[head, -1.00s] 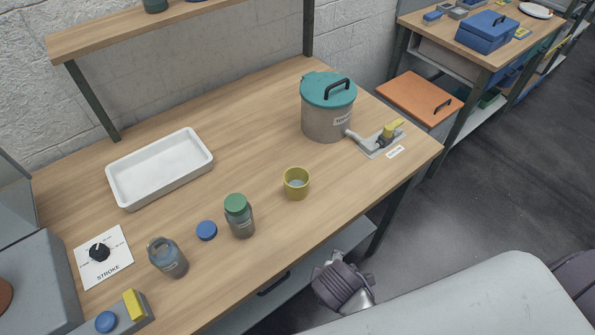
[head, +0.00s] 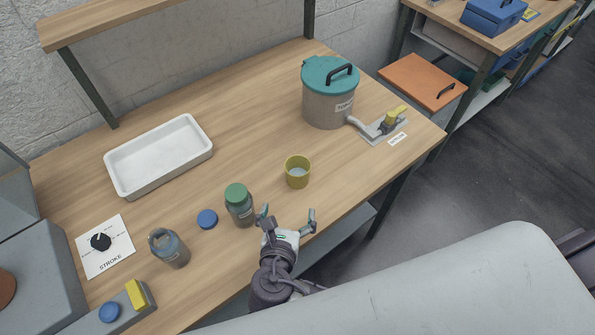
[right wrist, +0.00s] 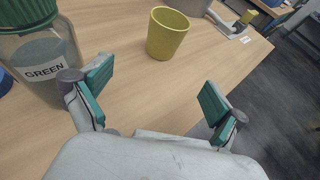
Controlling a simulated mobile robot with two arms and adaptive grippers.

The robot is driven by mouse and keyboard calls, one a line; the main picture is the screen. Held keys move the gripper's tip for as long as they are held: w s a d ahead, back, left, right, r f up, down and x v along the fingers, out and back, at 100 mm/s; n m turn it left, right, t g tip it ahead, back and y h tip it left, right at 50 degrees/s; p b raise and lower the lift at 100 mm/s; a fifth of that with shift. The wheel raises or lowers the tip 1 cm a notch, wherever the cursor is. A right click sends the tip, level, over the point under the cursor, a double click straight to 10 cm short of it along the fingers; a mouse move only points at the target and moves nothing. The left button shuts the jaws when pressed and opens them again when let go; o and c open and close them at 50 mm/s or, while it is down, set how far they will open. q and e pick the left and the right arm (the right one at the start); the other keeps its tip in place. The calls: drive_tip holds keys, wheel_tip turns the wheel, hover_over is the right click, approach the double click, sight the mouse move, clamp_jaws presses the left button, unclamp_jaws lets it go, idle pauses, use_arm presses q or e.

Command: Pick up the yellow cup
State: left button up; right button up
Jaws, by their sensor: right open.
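The yellow cup (head: 298,172) stands upright on the wooden table, right of the green-capped bottle. It holds something pale in the head view and shows near the top centre of the right wrist view (right wrist: 167,34). My right gripper (head: 287,217) is open and empty at the table's front edge, nearer me than the cup and apart from it. In the right wrist view its two teal-padded fingers (right wrist: 155,95) are spread, with the cup beyond them. My left gripper is not in view.
A bottle with a green cap (head: 239,205), labelled GREEN, stands close to my right gripper's left finger. A teal-lidded pot (head: 329,105) with a tap stands behind right.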

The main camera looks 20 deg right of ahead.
sight(296, 184)
drive_tip(key=x, duration=0.8)
drive_tip(key=shift+p, duration=0.4)
drive_tip(key=shift+w+d+f, duration=0.1)
drive_tip(key=shift+w+d, duration=0.3)
drive_tip(key=shift+w, duration=0.05)
drive_tip(key=p+x, duration=0.1)
drive_tip(key=x, duration=0.3)
drive_tip(key=shift+d+f, duration=0.1)
drive_tip(key=shift+f, duration=0.05)
drive_tip(key=c, duration=1.2)
drive_tip(key=shift+c, duration=0.4)
